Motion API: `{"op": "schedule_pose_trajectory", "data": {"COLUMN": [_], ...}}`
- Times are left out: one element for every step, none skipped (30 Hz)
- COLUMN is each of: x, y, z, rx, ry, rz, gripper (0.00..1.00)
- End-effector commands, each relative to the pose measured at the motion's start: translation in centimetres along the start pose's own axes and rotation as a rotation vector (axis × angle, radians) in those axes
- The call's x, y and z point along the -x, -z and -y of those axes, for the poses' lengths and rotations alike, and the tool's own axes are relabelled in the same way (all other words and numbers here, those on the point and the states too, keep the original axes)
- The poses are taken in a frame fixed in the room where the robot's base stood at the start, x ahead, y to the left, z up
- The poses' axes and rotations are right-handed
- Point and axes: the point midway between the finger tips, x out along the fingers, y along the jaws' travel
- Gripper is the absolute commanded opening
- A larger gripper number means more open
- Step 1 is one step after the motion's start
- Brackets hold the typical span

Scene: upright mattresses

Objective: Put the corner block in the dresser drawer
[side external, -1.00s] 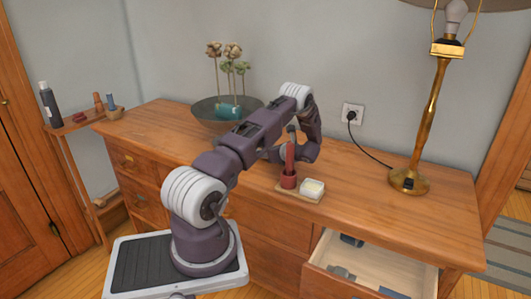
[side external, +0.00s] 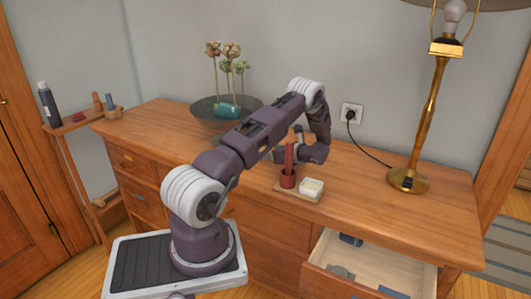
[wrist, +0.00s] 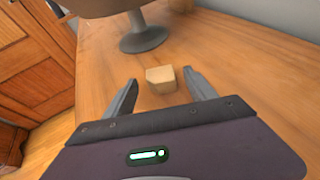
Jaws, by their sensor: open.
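A small tan wooden block (wrist: 160,80), likely the corner block, stands on the dresser top in the wrist view. My gripper (wrist: 160,77) is open, with one finger on each side of the block and gaps visible beside it. I cannot tell how far the fingertips are above the wood. In the side view my gripper (side external: 288,147) is low over the dresser top, and I cannot make out the block there. The dresser drawer (side external: 398,264) is pulled open at the lower right, with a few dark and grey items inside.
A bowl (side external: 208,118) with dried flowers is to the left, a brass lamp (side external: 409,180) to the right. Bare wood lies between tray and lamp.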

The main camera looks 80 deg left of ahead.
Motion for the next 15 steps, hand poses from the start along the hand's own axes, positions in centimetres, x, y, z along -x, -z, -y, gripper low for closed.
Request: {"op": "schedule_pose_trajectory", "data": {"x": [1.3,1.5,1.8,2.1,2.4,2.6,2.8,3.0,3.2,3.3,3.4,3.4,3.5,3.5,3.5], "y": [-0.4,-1.4,-2.5,-3.1,-3.8,-4.5,-5.0,-5.4,-5.8,-6.1,-6.2,-6.4,-6.5,-6.5,-6.5], "z": [0.1,0.1,0.0,0.0,0.0,0.0,0.0,0.0,0.0,0.0,0.0,0.0,0.0,0.0,0.0], "rx": [0.001,0.004,0.005,0.004,0.006,0.004,0.004,0.004,0.003,0.002,0.002,0.001,0.001,0.001,0.001], "ry": [0.003,0.002,0.002,0.001,0.001,0.001,0.000,-0.001,0.000,0.000,0.000,0.000,0.000,0.000,0.000], "rz": [0.002,0.003,0.003,0.002,0.002,0.002,0.002,0.002,0.001,0.001,0.001,0.001,0.000,0.000,0.000], "gripper": [0.65,0.65,0.65,0.65,0.65,0.65,0.65,0.65,0.65,0.69,0.69,0.69,0.69,0.69,0.69]}}
